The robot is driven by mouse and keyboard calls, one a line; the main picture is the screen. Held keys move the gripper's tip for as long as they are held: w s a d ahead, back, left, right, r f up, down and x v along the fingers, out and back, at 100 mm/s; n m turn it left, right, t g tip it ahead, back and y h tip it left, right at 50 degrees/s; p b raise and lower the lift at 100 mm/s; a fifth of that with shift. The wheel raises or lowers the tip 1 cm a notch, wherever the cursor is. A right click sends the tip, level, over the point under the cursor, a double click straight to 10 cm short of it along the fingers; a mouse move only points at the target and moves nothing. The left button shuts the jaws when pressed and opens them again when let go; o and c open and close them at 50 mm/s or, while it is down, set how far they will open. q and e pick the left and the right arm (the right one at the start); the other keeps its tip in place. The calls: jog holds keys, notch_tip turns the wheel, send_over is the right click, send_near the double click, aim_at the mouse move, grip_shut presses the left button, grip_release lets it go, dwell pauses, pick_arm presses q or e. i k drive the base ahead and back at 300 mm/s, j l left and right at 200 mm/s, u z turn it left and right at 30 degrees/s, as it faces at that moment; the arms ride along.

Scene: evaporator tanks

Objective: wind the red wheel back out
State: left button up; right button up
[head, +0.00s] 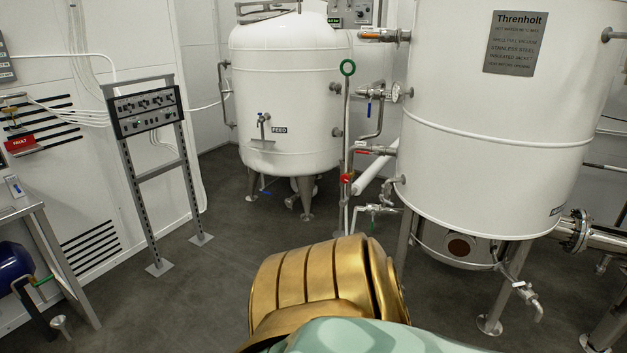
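A small red part (347,178) sits on the upright pipe between the two white tanks. It may be the red wheel, but it is too small to tell its shape. A red lever-like handle (363,152) shows on the pipe just above and to its right. Neither of my grippers is in view. A gold and mint-green part at the bottom centre looks like my own body and hides the floor there.
The feed tank (285,95) stands at the back on legs. The larger Threnholt tank (490,130) stands at the right, with a low drain valve (527,293). A panel stand (148,110) and a bench (45,245) are at the left. Floor (195,270) is clear between.

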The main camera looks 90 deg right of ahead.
aim_at(345, 178)
jog(key=l+z, duration=0.1)
jog(key=z, duration=2.95)
jog(key=i+j+z, duration=0.1)
jog(key=i, duration=0.4)
jog(key=i+j+z, duration=0.15)
jog(key=i, duration=0.4)
jog(key=i+j+z, duration=0.1)
jog(key=i+j, duration=0.15)
jog(key=i, duration=0.25)
jog(key=i+j+z, duration=0.1)
jog(key=i+j, duration=0.15)
jog(key=i, duration=0.2)
